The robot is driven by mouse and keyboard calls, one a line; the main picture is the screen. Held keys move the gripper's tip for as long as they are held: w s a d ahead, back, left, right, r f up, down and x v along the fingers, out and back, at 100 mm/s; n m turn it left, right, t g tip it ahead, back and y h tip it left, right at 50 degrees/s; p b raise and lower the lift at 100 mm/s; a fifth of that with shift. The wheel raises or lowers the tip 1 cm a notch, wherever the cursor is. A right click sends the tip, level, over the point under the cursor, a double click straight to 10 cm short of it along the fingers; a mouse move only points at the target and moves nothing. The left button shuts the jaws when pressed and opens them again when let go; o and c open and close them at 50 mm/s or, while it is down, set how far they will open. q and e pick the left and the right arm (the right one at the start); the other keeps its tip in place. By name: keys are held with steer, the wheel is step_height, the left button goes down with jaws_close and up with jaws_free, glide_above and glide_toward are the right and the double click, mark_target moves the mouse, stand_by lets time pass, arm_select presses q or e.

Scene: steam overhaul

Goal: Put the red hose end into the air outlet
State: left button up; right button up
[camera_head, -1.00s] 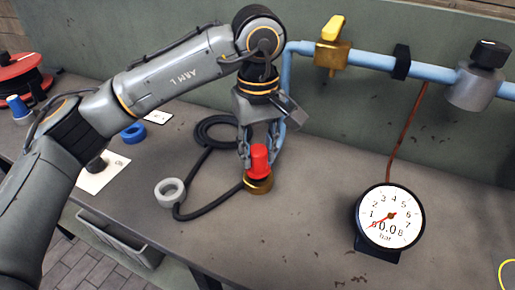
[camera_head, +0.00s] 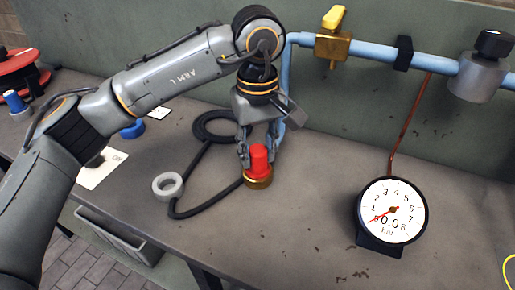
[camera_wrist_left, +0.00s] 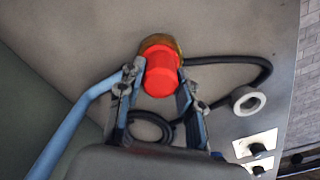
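The red hose end (camera_head: 259,158) stands upright at a brass collar (camera_head: 258,180) on the bench; the black hose (camera_head: 208,202) runs to this collar. My left gripper (camera_head: 259,152) comes from above with one finger on each side of the red hose end, seemingly touching it. The left wrist view shows the red hose end (camera_wrist_left: 162,75) between the fingertips (camera_wrist_left: 161,70), with the brass collar (camera_wrist_left: 160,43) beyond. The blue pipe (camera_head: 285,85) drops behind the gripper; its lower end is partly hidden. I cannot tell whether the brass collar is the air outlet. My right gripper is out of view.
A pressure gauge (camera_head: 392,212) stands on the bench to the right. A yellow-handled valve (camera_head: 333,46) sits on the pipe along the wall. A grey ring (camera_head: 168,186) and hose coil (camera_head: 214,117) lie left. The bench between collar and gauge is clear.

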arm_select(q)
steer(key=o, duration=0.4)
